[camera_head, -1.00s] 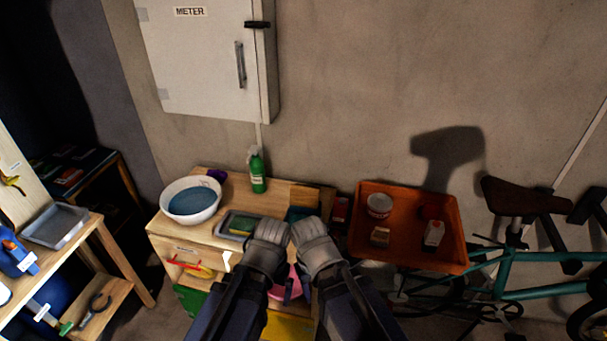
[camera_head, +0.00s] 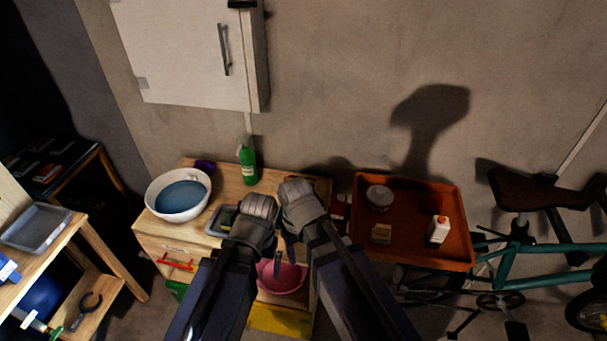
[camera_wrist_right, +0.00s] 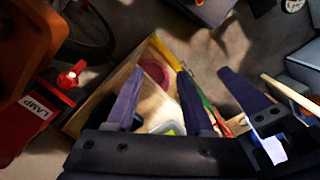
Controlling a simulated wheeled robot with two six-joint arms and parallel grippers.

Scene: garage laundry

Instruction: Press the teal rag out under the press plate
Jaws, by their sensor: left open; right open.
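My left gripper (camera_head: 262,207) and right gripper (camera_head: 298,190) are side by side over the front right of the wooden cabinet, in the head view. Their fingers are mostly hidden there. In the right wrist view, the right gripper (camera_wrist_right: 160,82) is open, its dark fingers apart with nothing seen between them. A white bowl (camera_head: 151,199) with a blue-teal surface inside (camera_head: 182,195) stands on the cabinet's left; I cannot tell whether that is water or cloth. I cannot make out the teal rag or the press plate; the grippers cover the cabinet's right part.
A grey tray (camera_head: 214,225) sits left of my grippers, partly covered. A green bottle (camera_head: 248,165) stands behind. An orange tray (camera_head: 410,251) holding a can, a small block and a carton is at right, beside a bicycle (camera_head: 560,250). A pink basin (camera_head: 290,278) is below.

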